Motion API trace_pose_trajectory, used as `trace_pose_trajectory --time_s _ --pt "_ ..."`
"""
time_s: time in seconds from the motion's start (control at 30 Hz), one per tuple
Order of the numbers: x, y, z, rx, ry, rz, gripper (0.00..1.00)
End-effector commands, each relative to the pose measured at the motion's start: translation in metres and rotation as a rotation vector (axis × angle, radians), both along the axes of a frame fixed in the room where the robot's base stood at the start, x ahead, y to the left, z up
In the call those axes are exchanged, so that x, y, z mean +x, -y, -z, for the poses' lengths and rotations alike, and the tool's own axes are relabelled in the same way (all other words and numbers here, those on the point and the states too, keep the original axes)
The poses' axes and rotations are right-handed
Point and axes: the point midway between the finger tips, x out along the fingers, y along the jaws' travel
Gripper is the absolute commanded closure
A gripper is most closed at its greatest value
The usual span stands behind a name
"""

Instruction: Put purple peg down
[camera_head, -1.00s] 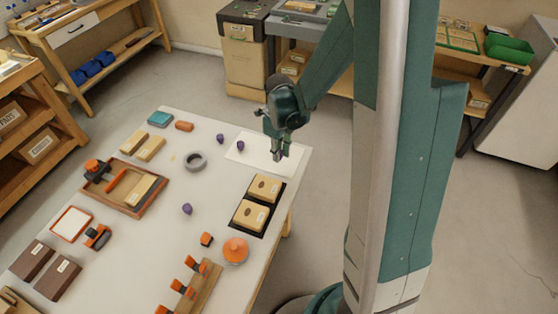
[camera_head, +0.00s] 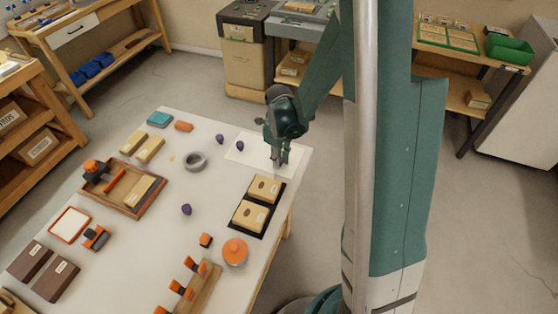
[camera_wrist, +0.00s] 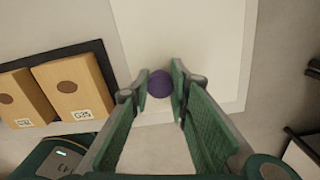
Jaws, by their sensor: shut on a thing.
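My gripper (camera_head: 280,158) is over the right part of a white sheet (camera_head: 240,155) near the table's far right corner. In the wrist view my gripper (camera_wrist: 160,88) has its green-padded fingers on either side of a purple peg (camera_wrist: 160,84), shut on it. The peg is seen end-on above the white sheet (camera_wrist: 185,30), near its edge; whether it touches the sheet cannot be told. Another purple peg (camera_head: 186,209) is mid-table.
Two wooden blocks (camera_head: 249,215) lie on a black mat close to the sheet. A grey ring (camera_head: 195,161) is left of the sheet. An orange round object (camera_head: 235,251) and an orange-knobbed rack (camera_head: 193,289) are nearer the front. The table's right edge is close to my gripper.

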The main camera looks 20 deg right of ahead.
Motion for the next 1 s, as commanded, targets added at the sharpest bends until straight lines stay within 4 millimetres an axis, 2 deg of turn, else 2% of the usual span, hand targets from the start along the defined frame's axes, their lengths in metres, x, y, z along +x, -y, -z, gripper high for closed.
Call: trace_pose_trajectory --time_s 0.33,0.37,0.43,0.47,1.0 --pt "-0.0001 0.0000 0.0040 0.000 0.000 0.000 0.89" --pt "-0.0001 0.0000 0.0031 0.000 0.000 0.000 0.77" --pt "-0.0001 0.0000 0.0027 0.000 0.000 0.000 0.68" --pt "-0.0001 0.0000 0.0027 0.000 0.000 0.000 0.66" --pt "-0.0003 -0.0001 -0.0028 0.000 0.000 0.000 0.66"
